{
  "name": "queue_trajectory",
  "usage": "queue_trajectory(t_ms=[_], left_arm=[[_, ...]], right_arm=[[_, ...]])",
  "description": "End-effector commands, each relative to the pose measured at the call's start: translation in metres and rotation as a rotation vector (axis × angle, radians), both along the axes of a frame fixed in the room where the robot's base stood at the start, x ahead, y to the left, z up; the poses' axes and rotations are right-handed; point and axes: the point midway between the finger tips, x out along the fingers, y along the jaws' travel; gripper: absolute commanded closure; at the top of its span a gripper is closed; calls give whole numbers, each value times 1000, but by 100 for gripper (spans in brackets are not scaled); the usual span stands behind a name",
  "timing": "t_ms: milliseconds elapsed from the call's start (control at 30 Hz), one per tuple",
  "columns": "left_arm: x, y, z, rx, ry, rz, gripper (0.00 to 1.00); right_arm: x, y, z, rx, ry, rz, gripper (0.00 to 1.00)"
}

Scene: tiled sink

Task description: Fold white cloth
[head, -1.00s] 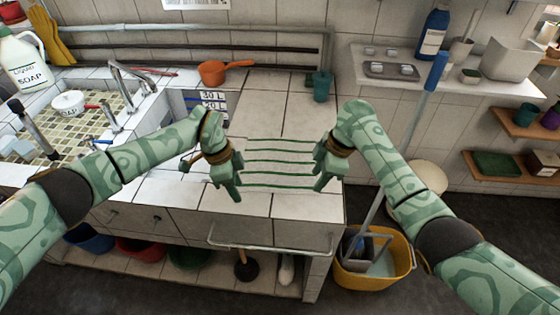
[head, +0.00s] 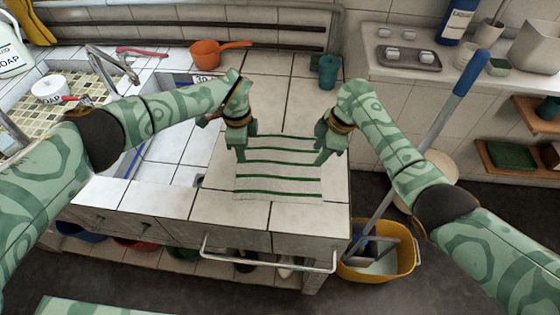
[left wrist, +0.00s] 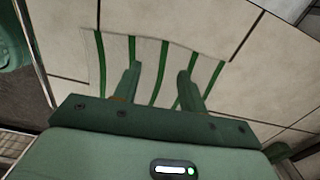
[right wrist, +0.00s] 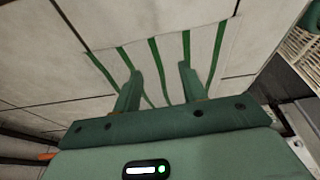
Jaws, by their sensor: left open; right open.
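The white cloth (head: 277,178) with green stripes lies flat and spread out on the tiled counter in the head view. It also shows in the left wrist view (left wrist: 147,52) and the right wrist view (right wrist: 173,50). My left gripper (head: 242,155) is open at the cloth's far left corner. My right gripper (head: 323,158) is open at the cloth's right edge, toward the far side. Both wrist views show the fingers of the left gripper (left wrist: 158,78) and right gripper (right wrist: 160,80) apart over the stripes, with nothing lifted. Whether the fingertips touch the cloth I cannot tell.
An orange pan (head: 206,53) and a green cup (head: 328,71) stand at the counter's back. The sink (head: 160,150) lies to the left. A yellow mop bucket (head: 380,262) stands on the floor at right. A metal rail (head: 268,262) runs along the counter's front.

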Motion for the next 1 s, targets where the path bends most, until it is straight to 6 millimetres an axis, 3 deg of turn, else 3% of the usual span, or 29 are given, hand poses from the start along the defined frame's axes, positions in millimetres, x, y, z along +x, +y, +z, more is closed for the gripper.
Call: queue_trajectory(t_ms=[100,300,733,1000], left_arm=[[-1,-1,-21,-1,2,1,58],[-1,-1,-40,-1,1,1,58],[0,0,-49,-1,2,0,58],[-1,0,-46,-1,2,0,96]], right_arm=[[0,0,-20,-3,1,-1,58],[0,0,-40,-1,1,1,58],[0,0,-48,-1,1,0,58],[0,0,-46,-2,1,0,96]])
